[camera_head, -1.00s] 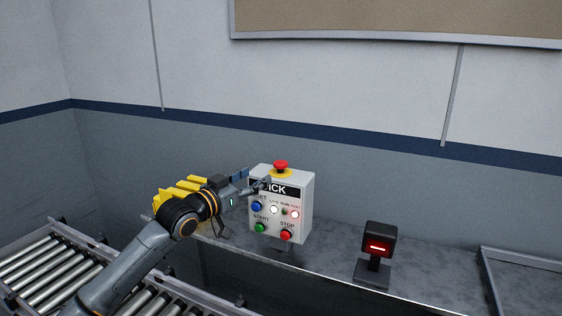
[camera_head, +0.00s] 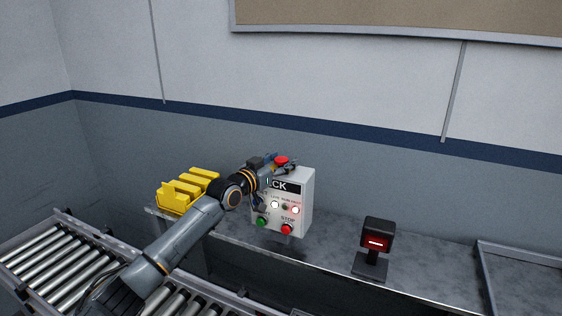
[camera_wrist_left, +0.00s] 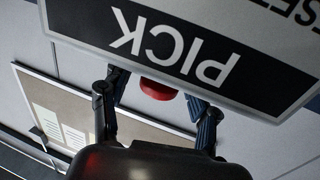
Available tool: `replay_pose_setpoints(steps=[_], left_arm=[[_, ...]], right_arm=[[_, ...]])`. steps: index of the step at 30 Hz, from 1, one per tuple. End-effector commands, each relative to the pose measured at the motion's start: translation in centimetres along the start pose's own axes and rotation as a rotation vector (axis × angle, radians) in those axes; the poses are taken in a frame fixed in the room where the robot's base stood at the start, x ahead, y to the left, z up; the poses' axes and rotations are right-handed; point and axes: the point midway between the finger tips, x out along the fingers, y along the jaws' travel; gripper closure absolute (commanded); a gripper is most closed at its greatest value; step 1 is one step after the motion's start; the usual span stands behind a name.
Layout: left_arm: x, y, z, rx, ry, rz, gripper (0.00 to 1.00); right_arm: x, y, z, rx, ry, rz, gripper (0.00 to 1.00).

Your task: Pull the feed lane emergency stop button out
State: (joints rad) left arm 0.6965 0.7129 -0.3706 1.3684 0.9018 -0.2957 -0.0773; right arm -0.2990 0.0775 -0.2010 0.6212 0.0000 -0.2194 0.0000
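A red mushroom-shaped emergency stop button (camera_head: 281,160) sits on top of a light grey control box (camera_head: 305,190). The box's black label, upside down in the left wrist view, reads PICK (camera_wrist_left: 160,45); I see no feed lane label. My left gripper (camera_head: 282,168) is at the box's top, close in front of the button and partly covering it. In the left wrist view its two fingers are apart, with the red button (camera_wrist_left: 158,89) showing between them, partly hidden behind the box's edge. I cannot tell whether the fingers touch it. My right gripper is not in view.
The box's front has lit lamps, a green button (camera_head: 262,221) and a red STOP button (camera_head: 287,229). Yellow bins (camera_head: 180,195) stand left on the grey bench (camera_head: 325,255). A scanner with a red light (camera_head: 376,240) stands right. A roller conveyor (camera_head: 50,265) lies front left.

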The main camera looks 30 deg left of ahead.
Motion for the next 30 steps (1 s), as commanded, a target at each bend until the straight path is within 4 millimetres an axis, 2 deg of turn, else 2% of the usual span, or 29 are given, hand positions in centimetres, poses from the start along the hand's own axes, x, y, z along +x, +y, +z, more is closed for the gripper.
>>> replay_pose_setpoints(steps=[1, 8, 11, 16, 23, 24, 27, 30], left_arm=[[0.0, 0.0, 0.0, 0.000, 0.000, 0.000, 0.48], [0.0, 0.0, 0.0, 0.000, 0.000, 0.000, 0.95], [0.0, 0.0, -0.1, 0.001, 0.000, 0.000, 0.95], [0.0, -0.1, -1.8, 0.002, 0.003, -0.001, 0.95], [-0.1, -0.1, -2.0, 0.001, 0.007, -0.001, 0.95], [0.0, -0.1, -2.0, 0.001, 0.007, -0.001, 0.56], [0.0, -0.1, -1.9, 0.001, 0.005, -0.001, 0.40], [0.0, -0.1, -1.8, 0.001, 0.003, -0.001, 0.40]], right_arm=[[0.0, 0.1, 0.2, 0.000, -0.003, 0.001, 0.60], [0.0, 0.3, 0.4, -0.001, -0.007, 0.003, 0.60], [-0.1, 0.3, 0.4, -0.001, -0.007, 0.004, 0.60], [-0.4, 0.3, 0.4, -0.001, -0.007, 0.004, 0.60], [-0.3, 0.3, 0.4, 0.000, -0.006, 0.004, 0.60], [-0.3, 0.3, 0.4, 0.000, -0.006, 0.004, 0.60], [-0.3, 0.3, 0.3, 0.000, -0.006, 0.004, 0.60], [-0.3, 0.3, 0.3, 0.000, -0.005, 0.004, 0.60]])
